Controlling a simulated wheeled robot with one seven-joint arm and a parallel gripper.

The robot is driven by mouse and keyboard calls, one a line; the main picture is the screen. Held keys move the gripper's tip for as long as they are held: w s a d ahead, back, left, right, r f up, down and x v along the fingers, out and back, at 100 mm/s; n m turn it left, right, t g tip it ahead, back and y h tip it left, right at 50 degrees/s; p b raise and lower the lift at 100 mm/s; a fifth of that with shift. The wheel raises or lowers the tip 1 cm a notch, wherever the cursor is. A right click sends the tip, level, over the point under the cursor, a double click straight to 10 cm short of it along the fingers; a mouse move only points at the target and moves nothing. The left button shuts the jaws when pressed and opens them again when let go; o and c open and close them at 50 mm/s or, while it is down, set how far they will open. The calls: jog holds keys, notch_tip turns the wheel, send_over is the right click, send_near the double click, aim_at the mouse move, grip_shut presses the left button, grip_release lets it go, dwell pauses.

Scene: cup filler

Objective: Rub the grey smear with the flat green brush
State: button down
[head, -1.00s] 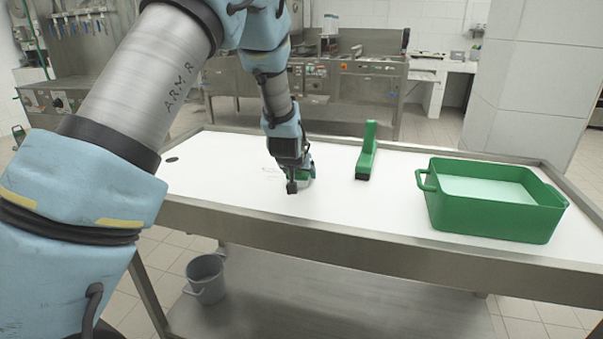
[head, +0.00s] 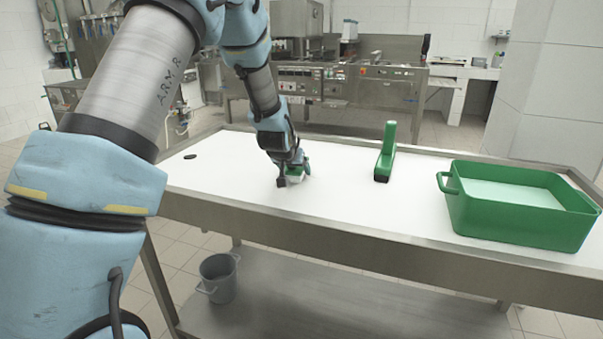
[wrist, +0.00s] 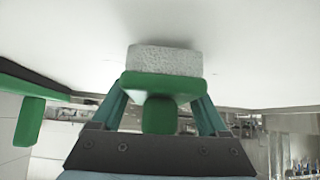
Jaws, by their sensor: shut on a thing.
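My gripper (head: 293,174) is low over the white table top, left of the middle. It is shut on the flat green brush (wrist: 163,87), which has a light grey, speckled block on its face. The brush's block faces the table top; whether it touches cannot be told for sure. In the head view only a little of the brush (head: 305,168) shows beside my fingers.
An upright green tool with a black foot (head: 387,152) stands right of my gripper, and also shows in the wrist view (wrist: 28,122). A green tub (head: 520,222) stands at the table's right. A raised metal rim (head: 330,237) edges the table. A dark oval (head: 190,156) lies far left.

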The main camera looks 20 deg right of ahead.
aim_at(275, 170)
jog(key=shift+w+a, duration=1.35)
jog(key=shift+a, duration=0.2)
jog(key=shift+w+a+f, duration=0.15)
jog(key=shift+w+a, duration=1)
jog(key=shift+a, duration=0.1)
jog(key=shift+r+p, duration=1.75)
jog(key=shift+r, duration=1.3)
jog(key=shift+r, duration=0.1)
jog(key=shift+r+p, duration=0.85)
jog(key=shift+r, duration=0.6)
